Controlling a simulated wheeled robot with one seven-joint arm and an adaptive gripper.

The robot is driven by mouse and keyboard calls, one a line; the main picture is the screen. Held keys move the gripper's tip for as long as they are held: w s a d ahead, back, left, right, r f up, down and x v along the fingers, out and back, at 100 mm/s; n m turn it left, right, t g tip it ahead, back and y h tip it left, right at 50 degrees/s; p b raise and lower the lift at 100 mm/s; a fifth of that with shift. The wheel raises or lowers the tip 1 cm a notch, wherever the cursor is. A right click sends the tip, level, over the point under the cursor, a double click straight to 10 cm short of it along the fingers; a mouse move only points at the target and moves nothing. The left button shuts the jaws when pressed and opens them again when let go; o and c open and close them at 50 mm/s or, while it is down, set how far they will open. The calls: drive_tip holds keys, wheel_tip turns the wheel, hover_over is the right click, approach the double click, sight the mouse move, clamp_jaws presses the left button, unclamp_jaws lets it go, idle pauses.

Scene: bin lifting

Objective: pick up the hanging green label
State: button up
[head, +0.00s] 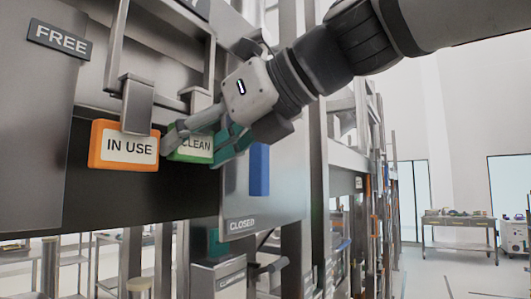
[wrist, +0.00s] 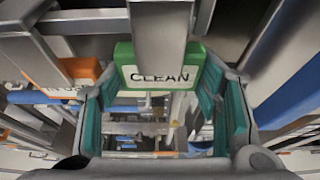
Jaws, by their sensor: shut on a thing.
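The green label reading CLEAN (head: 193,146) hangs from a metal hanger, just right of the orange label. In the wrist view the green label (wrist: 160,68) is upright between my two fingers, with a metal strip in front of its upper middle. My gripper (head: 199,150) reaches in from the upper right and is shut on the label, one finger on each side. In the wrist view, teal pads line the fingers of my gripper (wrist: 160,92). In the head view, the fingers hide part of the label's edges.
An orange IN USE label (head: 125,146) hangs close to the left, on its own hanger (head: 137,104). A FREE plate (head: 60,39) is at the upper left. A blue handle (head: 259,169) and a CLOSED panel (head: 242,225) are to the right and below. A table (head: 458,222) stands far right.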

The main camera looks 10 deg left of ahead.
drive_tip(key=s+d, duration=0.3)
drive_tip(key=d, duration=0.5)
drive_tip(key=s+d, duration=0.4)
drive_tip(key=d, duration=0.4)
drive_tip(key=shift+d+b, duration=0.35)
drive_tip(key=shift+r+p, duration=0.3)
drive_tip(key=shift+p, duration=0.1)
drive_tip(key=s+d+p, duration=0.2)
drive_tip(key=d+p, duration=0.1)
drive_tip(key=d, duration=0.3)
drive_tip(key=shift+s+d, duration=0.25)
drive_tip(key=shift+s, duration=0.05)
